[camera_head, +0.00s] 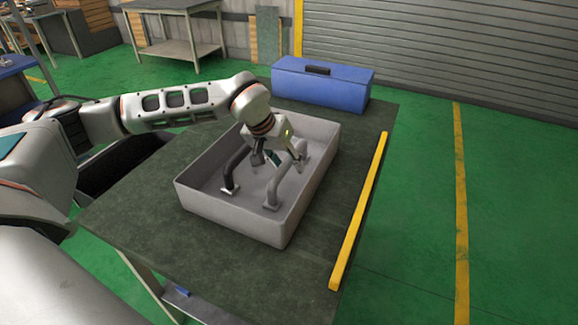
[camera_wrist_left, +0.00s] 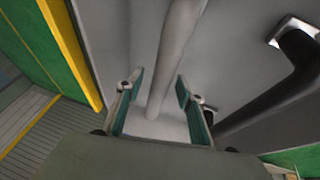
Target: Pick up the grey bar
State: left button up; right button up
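The grey bar (camera_head: 274,189) is a bent, light grey piece inside the grey tray (camera_head: 238,219), right of a darker bar (camera_head: 229,178). My left gripper (camera_head: 284,156) reaches into the tray from above, at the grey bar's upper part, and hides some of it. In the left wrist view the gripper (camera_wrist_left: 159,88) is open, with one teal-padded finger on each side of the grey bar (camera_wrist_left: 172,55). I see gaps between fingers and bar; how deep the bar sits between them is unclear. My right gripper is not in view.
The darker bar also shows at the right of the left wrist view (camera_wrist_left: 285,85), near the right finger. The tray walls surround the gripper. A blue toolbox (camera_head: 320,88) stands behind the tray. A yellow strip (camera_head: 360,212) runs along the table's right side.

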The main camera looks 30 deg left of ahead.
pick_arm(q)
jog(key=shift+r, duration=0.1)
grip_shut()
